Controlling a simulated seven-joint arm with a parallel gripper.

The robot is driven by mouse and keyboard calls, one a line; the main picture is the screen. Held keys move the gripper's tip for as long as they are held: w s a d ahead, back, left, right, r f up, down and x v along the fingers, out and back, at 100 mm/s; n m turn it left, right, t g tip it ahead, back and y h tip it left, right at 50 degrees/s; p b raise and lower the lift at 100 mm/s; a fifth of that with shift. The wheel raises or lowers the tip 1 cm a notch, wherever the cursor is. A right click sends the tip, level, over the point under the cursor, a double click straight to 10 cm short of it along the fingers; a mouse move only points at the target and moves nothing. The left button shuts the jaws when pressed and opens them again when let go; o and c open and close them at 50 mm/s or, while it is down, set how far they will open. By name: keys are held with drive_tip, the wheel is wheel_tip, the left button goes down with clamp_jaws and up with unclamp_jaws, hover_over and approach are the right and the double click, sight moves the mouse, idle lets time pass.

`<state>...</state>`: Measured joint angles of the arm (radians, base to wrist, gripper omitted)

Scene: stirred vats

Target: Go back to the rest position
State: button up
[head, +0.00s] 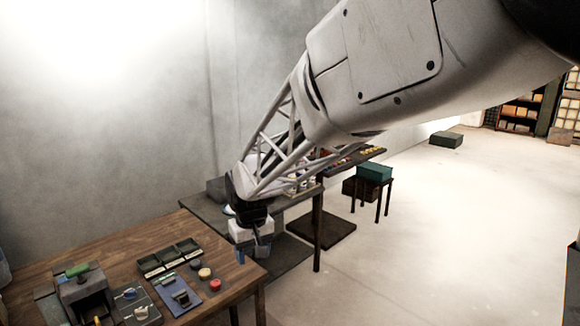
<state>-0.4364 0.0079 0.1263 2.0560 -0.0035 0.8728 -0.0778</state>
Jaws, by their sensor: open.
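My gripper (254,250) hangs from the end of my arm, which reaches in from the upper right. Its two fingers point down and are apart, with nothing seen between them. In the picture it shows by the right end of the wooden workbench (135,245); its height above the bench is hard to tell. My arm hides part of the tables behind it.
On the bench are a dark box-like device (85,297) with a green part, a row of black trays (168,257), a blue mat (181,297), and yellow and red round pieces (205,273). A stool (374,188) bears a teal box (374,173). Open floor (460,230) lies right.

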drive_tip(key=s+d+r+m, duration=0.1)
drive_tip(key=s+d+r, duration=0.15)
drive_tip(key=d, duration=0.25)
drive_tip(key=s+d+r+m, duration=0.1)
drive_tip(key=s+d+r, duration=0.1)
drive_tip(key=s+d, duration=0.25)
drive_tip(key=s+d+m+t, duration=0.1)
drive_tip(key=s+d+m, duration=0.3)
drive_tip(key=s+d, duration=1.4)
drive_tip(key=s, duration=0.4)
drive_tip(key=shift+r+t+h, duration=0.15)
drive_tip(key=shift+t+h, duration=0.15)
